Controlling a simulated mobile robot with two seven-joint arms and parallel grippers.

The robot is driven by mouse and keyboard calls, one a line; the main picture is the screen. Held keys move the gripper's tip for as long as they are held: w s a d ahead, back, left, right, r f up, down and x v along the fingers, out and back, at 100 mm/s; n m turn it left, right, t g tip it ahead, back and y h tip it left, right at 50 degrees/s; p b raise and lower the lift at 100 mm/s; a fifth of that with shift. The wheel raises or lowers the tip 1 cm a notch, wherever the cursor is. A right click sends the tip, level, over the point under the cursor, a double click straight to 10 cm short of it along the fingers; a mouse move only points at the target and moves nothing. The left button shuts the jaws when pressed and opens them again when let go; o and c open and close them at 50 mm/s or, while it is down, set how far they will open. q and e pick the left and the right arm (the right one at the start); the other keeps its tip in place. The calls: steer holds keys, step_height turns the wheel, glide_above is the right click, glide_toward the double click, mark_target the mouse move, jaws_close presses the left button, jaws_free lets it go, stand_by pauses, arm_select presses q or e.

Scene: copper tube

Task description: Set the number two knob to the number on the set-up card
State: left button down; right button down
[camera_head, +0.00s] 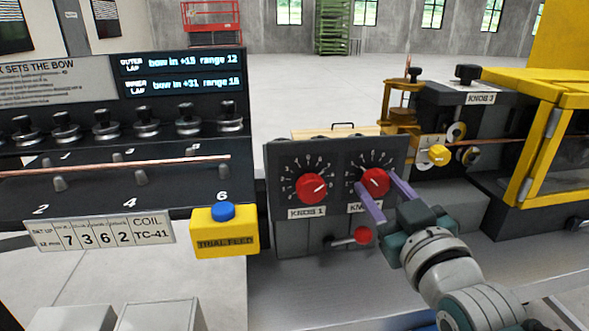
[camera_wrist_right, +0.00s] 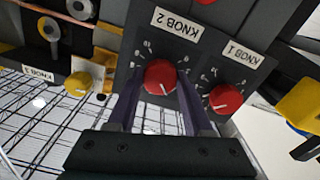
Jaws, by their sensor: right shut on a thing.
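The red number two knob (camera_head: 375,181) sits on the dark panel above the label KNOB 2, partly covered in the head view. It also shows in the wrist view (camera_wrist_right: 160,77), with a white pointer line and a ring of digits around it. My right gripper (camera_head: 377,177) has its purple fingers on both sides of this knob, shut on it. The wrist view shows the fingers too (camera_wrist_right: 158,88). The set-up card (camera_head: 98,232) at lower left reads 7 3 6 2, COIL TC-41; its small headings are hard to read. My left gripper is not in view.
The red knob 1 (camera_head: 311,187) stands left of knob 2. A red-balled lever (camera_head: 362,235) sits just below the gripper. A yellow trial feed box with a blue button (camera_head: 223,211) is further left. A yellow knob (camera_head: 439,155) and yellow frame (camera_head: 545,120) stand right.

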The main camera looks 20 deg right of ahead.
steer(key=shift+n, duration=0.9)
steer(key=shift+c, duration=1.5)
jaws_free()
steer(key=v, duration=1)
steer(key=shift+d, duration=0.1)
